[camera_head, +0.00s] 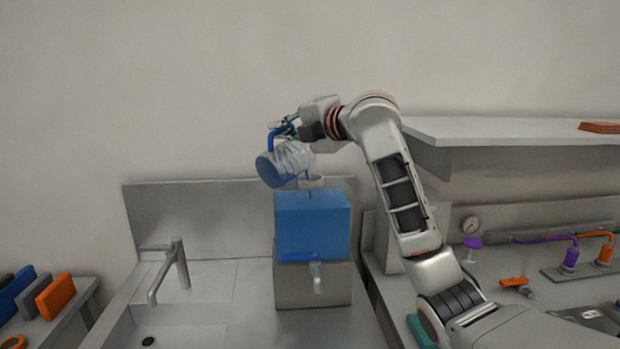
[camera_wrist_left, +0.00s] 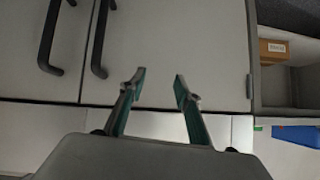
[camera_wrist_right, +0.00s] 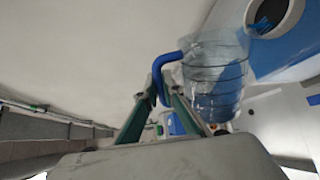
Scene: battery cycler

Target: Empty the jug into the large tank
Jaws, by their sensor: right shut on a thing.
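The jug (camera_head: 285,162) is clear with a blue handle and a blue end. My right gripper (camera_head: 290,126) is shut on its handle and holds it tilted above the large tank (camera_head: 312,222). A thin blue stream shows between the jug and the tank's top opening (camera_head: 311,181). My left gripper (camera_wrist_left: 160,82) is open and empty before cabinet doors.
A sink with a faucet (camera_head: 178,265) is left of the tank. A wall shelf (camera_head: 500,129) is to the right, above a bench with a gauge (camera_head: 470,225) and purple and orange fittings. Coloured blocks (camera_head: 55,297) stand at the far left.

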